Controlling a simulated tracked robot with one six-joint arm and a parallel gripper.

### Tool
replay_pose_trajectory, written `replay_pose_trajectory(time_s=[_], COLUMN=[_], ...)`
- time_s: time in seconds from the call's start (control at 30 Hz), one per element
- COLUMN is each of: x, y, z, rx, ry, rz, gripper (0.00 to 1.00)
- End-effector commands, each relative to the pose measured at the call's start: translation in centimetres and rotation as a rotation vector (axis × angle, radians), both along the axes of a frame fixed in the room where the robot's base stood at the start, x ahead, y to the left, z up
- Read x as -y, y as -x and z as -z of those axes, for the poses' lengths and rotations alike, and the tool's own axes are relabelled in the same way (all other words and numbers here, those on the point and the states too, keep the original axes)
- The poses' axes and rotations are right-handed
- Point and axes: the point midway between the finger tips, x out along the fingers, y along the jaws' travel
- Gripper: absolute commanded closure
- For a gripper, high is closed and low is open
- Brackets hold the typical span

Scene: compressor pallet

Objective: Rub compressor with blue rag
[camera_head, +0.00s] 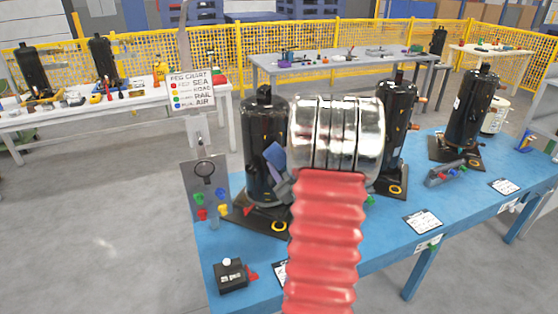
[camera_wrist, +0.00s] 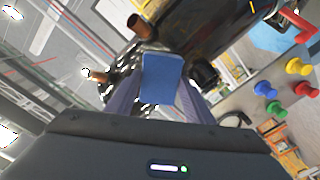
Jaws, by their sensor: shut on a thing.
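The blue rag (camera_wrist: 162,78) is a small folded pad between the two fingers of my gripper (camera_wrist: 158,88) in the wrist view. My gripper is shut on it. A black compressor (camera_wrist: 205,30) with copper stubs is right behind the rag; I cannot tell whether they touch. In the head view this compressor (camera_head: 261,125) stands upright on a dark base plate at the left of the blue bench. The rag (camera_head: 273,154) shows at its right side, partly hidden by my arm. Two more black compressors, one in the middle (camera_head: 397,120) and one at the right (camera_head: 470,110), stand farther along.
A peg board (camera_head: 205,180) with coloured pegs and a sign stands left of the compressor. A black box with a white button (camera_head: 229,277) sits at the bench's (camera_head: 395,230) front left. White cards lie along its front. Tables and yellow fencing (camera_head: 330,40) stand behind.

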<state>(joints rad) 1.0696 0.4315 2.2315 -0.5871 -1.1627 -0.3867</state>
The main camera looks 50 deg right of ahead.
Motion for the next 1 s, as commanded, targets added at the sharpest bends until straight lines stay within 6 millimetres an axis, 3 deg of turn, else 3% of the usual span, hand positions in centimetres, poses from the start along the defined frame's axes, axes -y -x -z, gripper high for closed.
replay_pose_trajectory(time_s=[0.6, 1.0], x=[-2.2, -2.4], y=[3.7, 4.0], z=[0.0, 0.0], rx=[0.000, 0.001], ry=[0.000, 0.000], rz=[0.000, 0.001], gripper=[0.77, 0.77])
